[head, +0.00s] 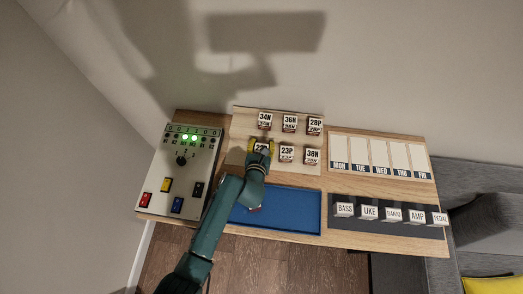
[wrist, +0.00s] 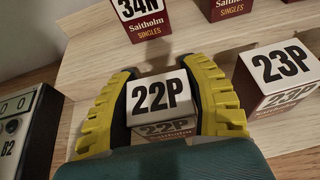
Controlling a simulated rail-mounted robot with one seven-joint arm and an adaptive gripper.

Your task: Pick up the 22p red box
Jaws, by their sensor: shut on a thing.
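The 22P box (wrist: 159,96) has a white top with black print and sits between the two yellow fingers of my gripper (wrist: 162,112) in the wrist view. The fingers are shut on its left and right sides. Its lower front is partly hidden by the green gripper body. In the head view my gripper (head: 260,146) is at the front left of the light wooden board, and it largely covers the box there. I cannot tell whether the box still touches the board.
The 23P box (wrist: 279,78) stands close to the right of my gripper. The 34N box (wrist: 141,16) stands behind. More boxes share the wooden board (head: 236,125). A blue tray (head: 290,210) lies in front, and a switch panel (head: 180,175) stands at left.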

